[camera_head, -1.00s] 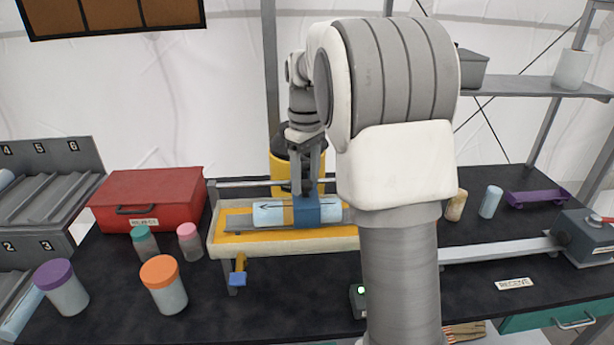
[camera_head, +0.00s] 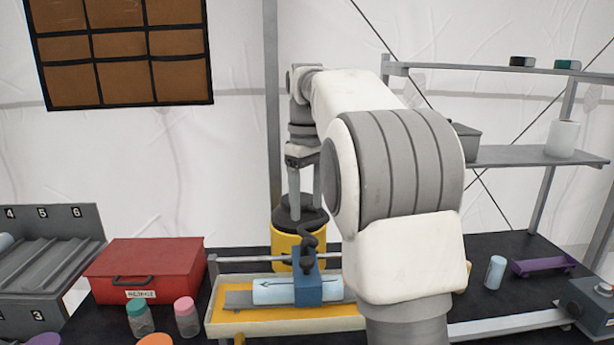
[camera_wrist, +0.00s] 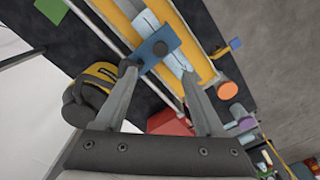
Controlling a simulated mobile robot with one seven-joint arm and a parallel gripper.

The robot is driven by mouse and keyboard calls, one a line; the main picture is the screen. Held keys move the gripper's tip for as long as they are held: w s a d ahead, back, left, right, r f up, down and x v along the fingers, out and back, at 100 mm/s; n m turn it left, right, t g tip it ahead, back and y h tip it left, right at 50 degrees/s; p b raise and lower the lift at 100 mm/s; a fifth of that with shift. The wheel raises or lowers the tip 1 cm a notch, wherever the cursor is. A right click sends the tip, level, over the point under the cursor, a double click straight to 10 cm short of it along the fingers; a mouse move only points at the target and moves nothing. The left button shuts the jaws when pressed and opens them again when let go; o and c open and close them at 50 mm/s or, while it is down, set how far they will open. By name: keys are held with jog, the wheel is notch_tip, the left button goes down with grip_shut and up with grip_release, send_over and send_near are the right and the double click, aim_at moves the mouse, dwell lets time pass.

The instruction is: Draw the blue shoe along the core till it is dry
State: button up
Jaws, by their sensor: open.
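The blue shoe (camera_head: 308,288) sits across the light blue core (camera_head: 270,292), right of its middle in the head view, with a dark knobbed handle (camera_head: 308,243) on top. The core lies in a pale tray with a yellow lining (camera_head: 232,322), and a dark arrow shows on it. My gripper (camera_head: 306,203) is open and empty above the handle, pointing down. In the wrist view, the shoe (camera_wrist: 156,47) and core (camera_wrist: 178,62) show beyond my spread fingers (camera_wrist: 160,78). I cannot tell from here whether the core's surface is wet or dry.
A yellow drum with a dark top (camera_head: 283,250) stands close behind the tray. A metal rail (camera_head: 236,259) runs along the tray's back. A red box (camera_head: 147,270) and lidded jars (camera_head: 187,318) are at left. A purple stand (camera_head: 542,264) is at right.

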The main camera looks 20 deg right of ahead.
jog(key=shift+r+p, duration=0.35)
jog(key=shift+r, duration=1.95)
